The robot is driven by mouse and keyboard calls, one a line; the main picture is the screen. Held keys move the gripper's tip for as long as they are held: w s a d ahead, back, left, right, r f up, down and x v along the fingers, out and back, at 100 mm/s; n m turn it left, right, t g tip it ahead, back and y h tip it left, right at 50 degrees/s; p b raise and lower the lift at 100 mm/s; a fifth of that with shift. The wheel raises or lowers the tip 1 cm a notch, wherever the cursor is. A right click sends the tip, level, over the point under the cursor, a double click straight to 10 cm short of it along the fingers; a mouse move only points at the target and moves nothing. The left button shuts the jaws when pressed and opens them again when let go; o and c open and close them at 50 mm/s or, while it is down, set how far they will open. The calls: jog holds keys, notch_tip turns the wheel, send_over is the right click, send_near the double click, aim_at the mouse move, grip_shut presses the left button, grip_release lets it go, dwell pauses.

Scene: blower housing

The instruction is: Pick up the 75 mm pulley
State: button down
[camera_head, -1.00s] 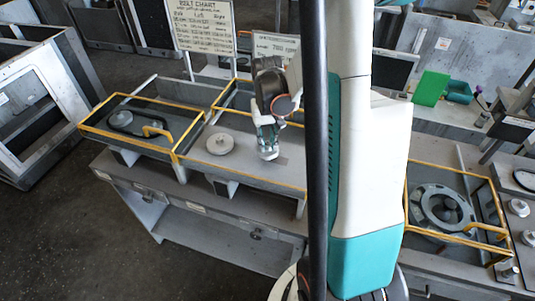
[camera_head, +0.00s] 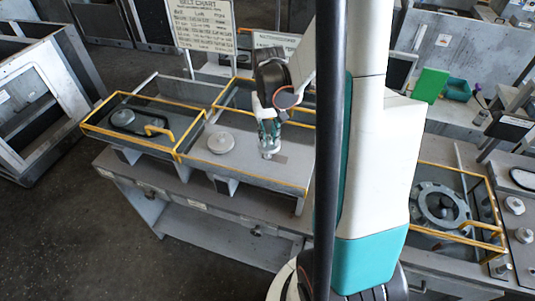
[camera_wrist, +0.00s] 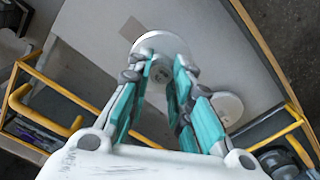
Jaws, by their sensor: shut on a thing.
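My gripper (camera_wrist: 162,72) is shut on the hub of a pale grey round pulley (camera_wrist: 182,42), with a fingertip on either side of the hub. In the head view my gripper (camera_head: 268,146) points down over the bench, and the held pulley is mostly hidden there. I cannot tell whether the pulley touches the bench top or is just above it. A second pale pulley (camera_wrist: 228,108) lies flat on the bench beside it, and it shows left of my gripper in the head view (camera_head: 221,142). No size marking is readable on either pulley.
Yellow rails (camera_head: 178,150) frame the bench (camera_head: 245,168). A tray on the left holds a dark round part (camera_head: 122,117). A belt chart board (camera_head: 203,24) stands behind. At right, a round housing (camera_head: 425,205) sits inside another yellow frame. Bench top around the second pulley is clear.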

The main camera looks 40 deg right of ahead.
jog(key=s+a+r, duration=0.1)
jog(key=s+a, duration=0.2)
jog(key=s, duration=0.3)
jog(key=shift+s+a+r+p, duration=0.15)
jog(key=shift+s+r+p, duration=0.2)
jog(key=shift+s+p, duration=0.1)
